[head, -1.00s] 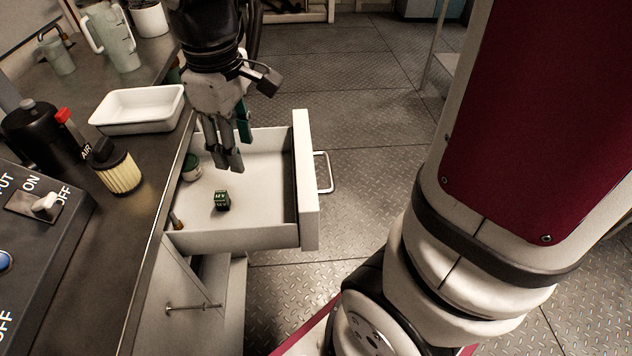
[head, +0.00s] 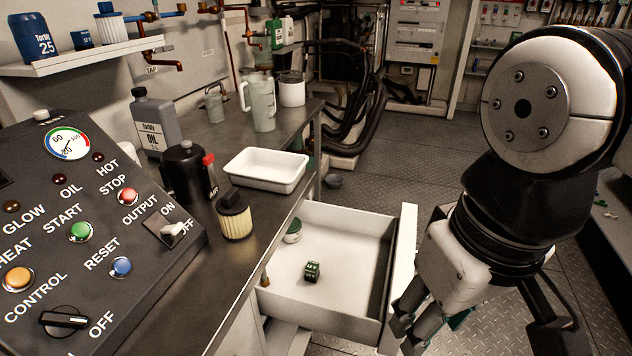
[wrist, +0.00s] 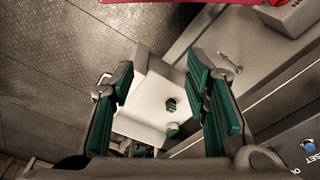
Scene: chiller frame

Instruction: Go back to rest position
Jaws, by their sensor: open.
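My gripper (head: 408,322) is in the right part of the head view, beside the front panel of the open drawer (head: 350,323), and points down. Its fingers are apart and hold nothing. In the wrist view the green-padded fingers of my gripper (wrist: 160,64) stand wide apart, with the drawer (wrist: 150,88) seen between them. A small dark green cube (head: 312,271) lies on the drawer floor, and it also shows in the wrist view (wrist: 170,104). A green tin with a pale lid (head: 293,232) stands at the drawer's back left corner.
A control panel (head: 90,240) is at the left. Open metal floor (head: 420,165) lies beyond the drawer.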

